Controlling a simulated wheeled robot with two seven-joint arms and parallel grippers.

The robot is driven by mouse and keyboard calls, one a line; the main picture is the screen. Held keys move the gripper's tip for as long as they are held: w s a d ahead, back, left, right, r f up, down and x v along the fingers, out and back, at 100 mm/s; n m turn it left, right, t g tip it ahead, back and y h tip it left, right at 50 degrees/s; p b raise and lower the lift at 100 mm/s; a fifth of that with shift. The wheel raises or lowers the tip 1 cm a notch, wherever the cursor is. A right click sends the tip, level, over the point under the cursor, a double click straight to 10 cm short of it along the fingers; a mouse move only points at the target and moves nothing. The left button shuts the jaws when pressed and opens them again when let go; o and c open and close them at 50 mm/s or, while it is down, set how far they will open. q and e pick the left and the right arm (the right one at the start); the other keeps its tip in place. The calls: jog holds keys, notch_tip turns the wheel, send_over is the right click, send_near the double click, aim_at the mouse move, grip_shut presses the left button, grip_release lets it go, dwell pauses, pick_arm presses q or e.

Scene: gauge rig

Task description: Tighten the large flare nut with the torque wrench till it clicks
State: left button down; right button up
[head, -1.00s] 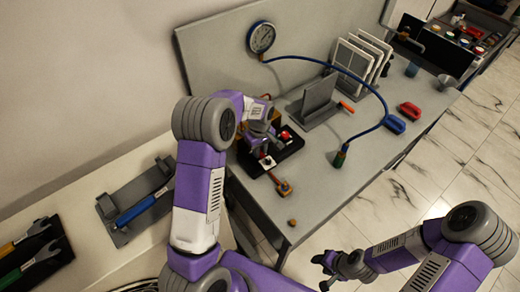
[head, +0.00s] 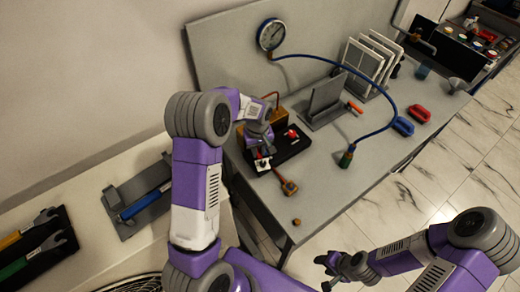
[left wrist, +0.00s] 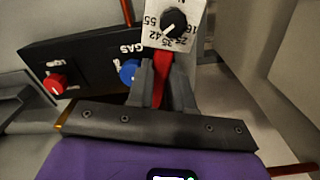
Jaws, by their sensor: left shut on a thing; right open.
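My left gripper (head: 260,148) is over the near end of the bench. In the left wrist view its fingers (left wrist: 163,88) are shut on a red handle (left wrist: 162,72). Beyond the fingertips is a white dial plate (left wrist: 156,38) with numbers and a black pointer knob; it also shows in the head view (head: 262,164). A thin dark bar leads towards a brass-coloured end piece (head: 289,187) on the bench. I cannot tell whether these form one wrench, or which part is the large flare nut. My right gripper (head: 327,270) is open and empty, off the bench's front.
A black block (head: 296,147) with red and blue knobs stands beside my left gripper. A blue hose (head: 384,89) joins the gauge (head: 271,34) to a green-brass fitting (head: 346,158). A blue-handled tool (head: 145,202) lies in a grey holder at left. The bench's front middle is mostly clear.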

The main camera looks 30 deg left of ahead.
pick_arm(q)
jog(key=shift+s+a+m, duration=0.6)
jog(key=shift+m, duration=0.1)
dwell(1.0)
jog(key=shift+s+a+m, duration=0.7)
jog(key=shift+a+m, duration=0.3)
jog(key=shift+a, duration=0.05)
dwell(0.8)
jog(key=shift+w+d+n, duration=0.65)
jog(key=shift+d+n, duration=0.25)
dwell(0.4)
jog(key=shift+s+d, duration=0.1)
jog(key=shift+s+d+b, duration=0.2)
jog(key=shift+s+d, duration=0.5)
jog(key=shift+s, duration=0.3)
jog(key=shift+s+d+b, duration=0.2)
jog(key=shift+s+d, duration=0.45)
jog(key=shift+s, duration=0.3)
jog(key=shift+r, duration=0.15)
notch_tip(320, 180, up, 4)
jog(key=p, duration=0.3)
jog(key=shift+r, duration=0.15)
jog(key=shift+d, duration=0.1)
